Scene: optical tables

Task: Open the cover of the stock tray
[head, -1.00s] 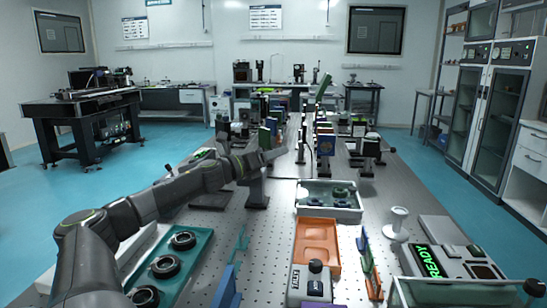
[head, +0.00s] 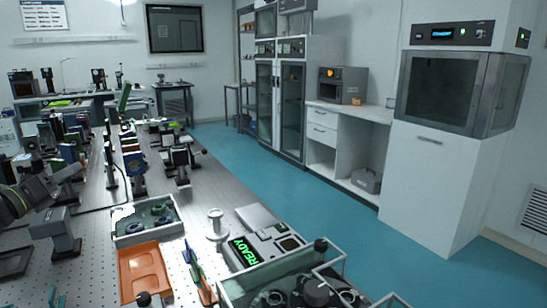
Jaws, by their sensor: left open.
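A pale-rimmed tray (head: 228,291) with clear, glass-like panels stands at the bottom edge, right of centre, and is partly cut off. Dark round parts (head: 318,291) show inside it, and a black knob (head: 320,246) stands at its far edge. I take it for the stock tray, its clear top for the cover; whether the cover is shut I cannot tell. My left gripper (head: 36,190) is at the left edge, dark grey, open and empty, far to the left of this tray. My right gripper is not in view.
A smaller tray (head: 122,243) with round parts stands behind an orange tray (head: 146,272). A device reading READY (head: 243,251) and a white pedestal (head: 216,225) stand near the clear-topped tray. A grey post mount (head: 52,222) stands at left. Blue floor lies right of the table.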

